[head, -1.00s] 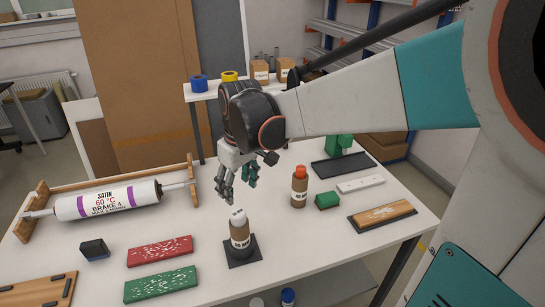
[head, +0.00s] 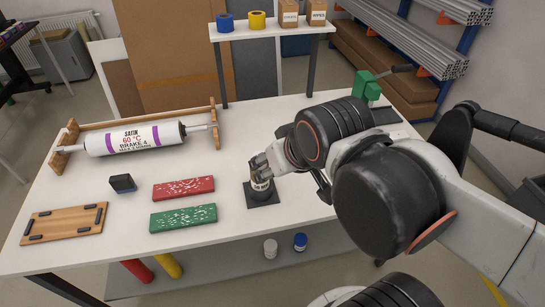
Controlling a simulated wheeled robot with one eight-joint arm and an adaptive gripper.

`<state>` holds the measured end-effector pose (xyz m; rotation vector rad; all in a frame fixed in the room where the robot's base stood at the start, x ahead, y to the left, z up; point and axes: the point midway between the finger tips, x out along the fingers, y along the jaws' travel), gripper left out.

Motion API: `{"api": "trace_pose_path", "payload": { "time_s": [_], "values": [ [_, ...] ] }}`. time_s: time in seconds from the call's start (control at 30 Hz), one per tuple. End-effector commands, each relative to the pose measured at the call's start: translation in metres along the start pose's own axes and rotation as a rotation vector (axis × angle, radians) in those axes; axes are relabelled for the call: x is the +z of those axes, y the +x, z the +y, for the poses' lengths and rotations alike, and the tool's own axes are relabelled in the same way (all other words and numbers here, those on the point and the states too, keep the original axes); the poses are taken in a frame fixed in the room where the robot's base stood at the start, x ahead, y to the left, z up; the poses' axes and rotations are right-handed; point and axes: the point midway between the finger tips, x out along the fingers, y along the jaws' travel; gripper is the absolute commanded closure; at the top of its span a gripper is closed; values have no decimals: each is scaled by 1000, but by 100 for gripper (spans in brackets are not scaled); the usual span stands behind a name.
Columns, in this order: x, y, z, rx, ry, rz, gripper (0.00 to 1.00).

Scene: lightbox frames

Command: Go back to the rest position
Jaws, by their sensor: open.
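My gripper (head: 261,164) is open at the top of a brown bottle with a pale label (head: 262,184). The fingers overlap the bottle's upper part in the head view and hide its cap. I cannot tell whether they touch it. The bottle stands upright in a dark holder on a black square base (head: 262,200) on the white table (head: 110,225). My arm reaches in from the right.
A red board (head: 183,188) and a green board (head: 183,218) lie left of the bottle, with a dark block (head: 122,183) beyond. A roller on a wooden stand (head: 135,138) is at the back left. A green object (head: 367,86) stands at the back right. My arm hides the table's right part.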

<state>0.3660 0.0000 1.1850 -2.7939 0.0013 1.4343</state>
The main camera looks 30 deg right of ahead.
Motion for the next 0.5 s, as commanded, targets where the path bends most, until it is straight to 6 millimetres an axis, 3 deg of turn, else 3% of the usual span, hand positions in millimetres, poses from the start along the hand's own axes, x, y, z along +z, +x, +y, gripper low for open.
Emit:
{"api": "trace_pose_path", "payload": {
  "time_s": [0.27, 0.5],
  "values": [
    [1, 2, 0, 0, -1, -1, 42],
    [20, 29, 0, 0, -1, -1, 42]
  ]
}}
